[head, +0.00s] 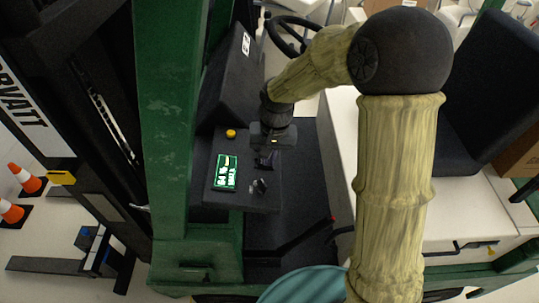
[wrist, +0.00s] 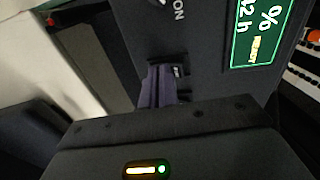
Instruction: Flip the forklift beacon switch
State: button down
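The forklift's dark dash panel (head: 205,185) carries a green display, a yellow-orange button and small dark controls. My gripper (head: 265,160) is over the panel's right part, to the right of the display. In the wrist view its purple-grey fingers (wrist: 160,86) lie close together, and they look shut with nothing visible between them. A small black control (wrist: 181,70) sits right beside the fingertips; contact cannot be told. White lettering ending in "ON" (wrist: 180,10) is above it, partly cut off. Which control is the beacon switch cannot be read, and its position is unclear.
The green display (head: 226,172) is left of my gripper, with another small control (head: 260,186) below. A steering wheel (head: 290,35) is behind. A green mast post (head: 168,110) stands at left, a black seat (head: 490,95) at right. Traffic cones (head: 25,178) are far left.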

jog(key=shift+s+f, duration=0.3)
jog(key=shift+f, duration=0.25)
jog(key=shift+a+r, duration=0.15)
jog(key=shift+a, duration=0.5)
jog(key=shift+w+r+p, duration=0.1)
jog(key=shift+r+p, duration=0.4)
jog(key=shift+p, duration=0.05)
jog(key=r, duration=0.1)
jog(key=d+r+p, duration=0.1)
jog(key=r, duration=0.1)
jog(key=r+p, duration=0.1)
jog(key=shift+w+d+r, duration=0.25)
jog(key=shift+d, duration=0.05)
notch_tip(320, 180, up, 9)
jog(key=b, duration=0.2)
jog(key=shift+d+r, duration=0.15)
jog(key=shift+d, duration=0.15)
